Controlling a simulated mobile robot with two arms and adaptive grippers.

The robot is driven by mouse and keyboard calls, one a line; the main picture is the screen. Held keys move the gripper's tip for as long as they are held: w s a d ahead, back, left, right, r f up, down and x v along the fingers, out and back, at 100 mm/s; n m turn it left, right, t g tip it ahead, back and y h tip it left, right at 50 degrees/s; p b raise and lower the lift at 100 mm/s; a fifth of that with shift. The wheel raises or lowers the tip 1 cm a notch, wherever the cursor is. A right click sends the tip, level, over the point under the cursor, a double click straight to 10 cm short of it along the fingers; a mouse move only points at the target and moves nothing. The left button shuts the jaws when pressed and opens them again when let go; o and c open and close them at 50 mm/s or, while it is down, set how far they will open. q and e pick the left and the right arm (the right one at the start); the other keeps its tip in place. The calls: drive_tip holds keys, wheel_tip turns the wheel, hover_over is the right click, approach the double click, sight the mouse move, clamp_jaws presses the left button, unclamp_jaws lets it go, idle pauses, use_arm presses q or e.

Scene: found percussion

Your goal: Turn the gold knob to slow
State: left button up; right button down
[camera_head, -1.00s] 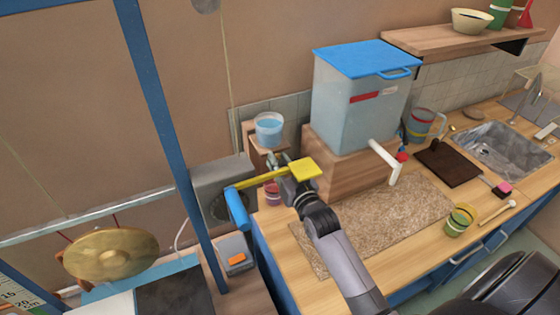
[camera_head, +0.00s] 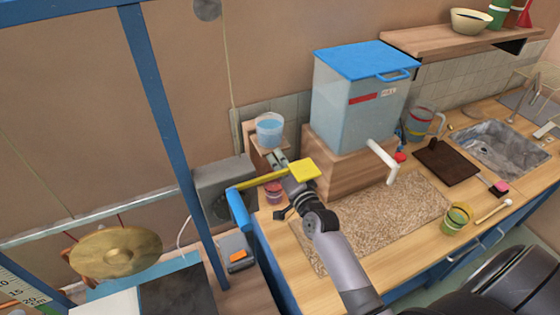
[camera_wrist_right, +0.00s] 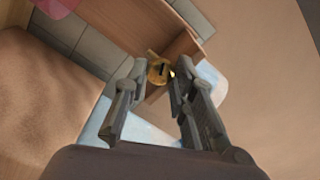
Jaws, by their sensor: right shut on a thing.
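The gold knob (camera_wrist_right: 157,74) shows in the right wrist view as a small round brass piece with a dark mark. It sits on a brown wooden piece (camera_wrist_right: 181,48). The tips of my right gripper (camera_wrist_right: 160,82) are on both sides of it, shut on it. In the head view my right gripper (camera_head: 277,160) reaches to the wooden stand below the cup of blue water (camera_head: 270,129). The knob is hidden there, and I cannot read its setting. My left gripper is not in view.
The lidded water tank (camera_head: 350,105) with a white spout (camera_head: 385,160) stands to the right. A gong (camera_head: 115,252) hangs at lower left. The brown mat (camera_head: 400,215) is clear.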

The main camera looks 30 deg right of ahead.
drive_tip(key=m, duration=0.5)
drive_tip(key=shift+m, duration=0.3)
idle(0.4)
drive_tip(key=c, duration=1.3)
unclamp_jaws()
drive_tip(key=shift+c, duration=0.2)
drive_tip(key=s, duration=1.2)
drive_tip(key=shift+a, duration=0.35)
